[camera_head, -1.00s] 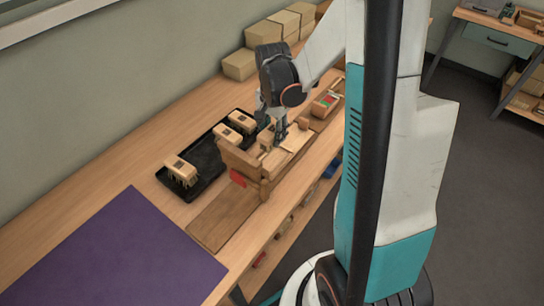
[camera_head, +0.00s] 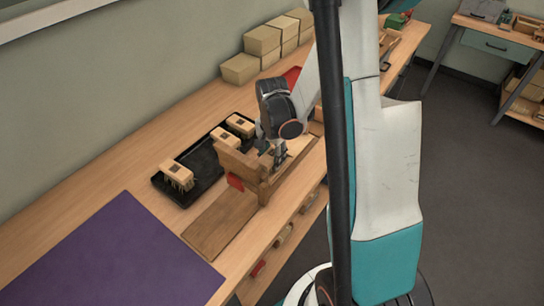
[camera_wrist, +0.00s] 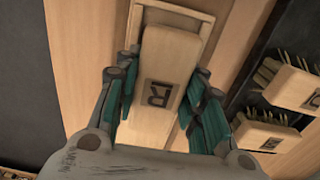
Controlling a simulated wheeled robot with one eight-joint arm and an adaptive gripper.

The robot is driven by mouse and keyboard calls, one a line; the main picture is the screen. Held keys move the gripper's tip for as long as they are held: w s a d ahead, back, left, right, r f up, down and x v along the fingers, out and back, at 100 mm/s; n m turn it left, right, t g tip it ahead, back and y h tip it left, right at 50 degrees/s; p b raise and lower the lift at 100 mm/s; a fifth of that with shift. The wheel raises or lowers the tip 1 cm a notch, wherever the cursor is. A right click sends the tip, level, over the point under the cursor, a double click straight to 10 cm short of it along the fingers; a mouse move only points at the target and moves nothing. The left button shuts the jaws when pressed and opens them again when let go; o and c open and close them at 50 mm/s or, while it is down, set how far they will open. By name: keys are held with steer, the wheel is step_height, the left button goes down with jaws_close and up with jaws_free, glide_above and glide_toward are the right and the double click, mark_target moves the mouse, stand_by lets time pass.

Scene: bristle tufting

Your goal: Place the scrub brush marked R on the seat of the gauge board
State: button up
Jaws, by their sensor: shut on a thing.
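The scrub brush marked R (camera_wrist: 165,65) is a pale wooden block with a dark, sideways R on its top. My gripper (camera_wrist: 160,98) is shut on it, with teal fingers on both long sides in the wrist view. The block lies over or within a pale rectangular wooden frame (camera_wrist: 209,22), apparently the seat; I cannot tell whether it touches the bottom. In the head view my gripper (camera_head: 280,150) is low over the wooden gauge board (camera_head: 240,163), and the held brush is mostly hidden there. The bristles are not visible.
A black tray (camera_head: 205,165) left of the board holds three other brushes (camera_head: 178,175); two show at the right of the wrist view (camera_wrist: 292,84). A purple mat (camera_head: 110,255) lies at the front left. Stacked boxes (camera_head: 262,40) stand along the wall.

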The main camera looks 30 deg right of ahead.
mark_target(272, 153)
steer(key=shift+f, duration=0.15)
steer(key=o, duration=1.2)
step_height(272, 153, up, 12)
steer(key=p, duration=0.4)
steer(key=shift+r, duration=0.2)
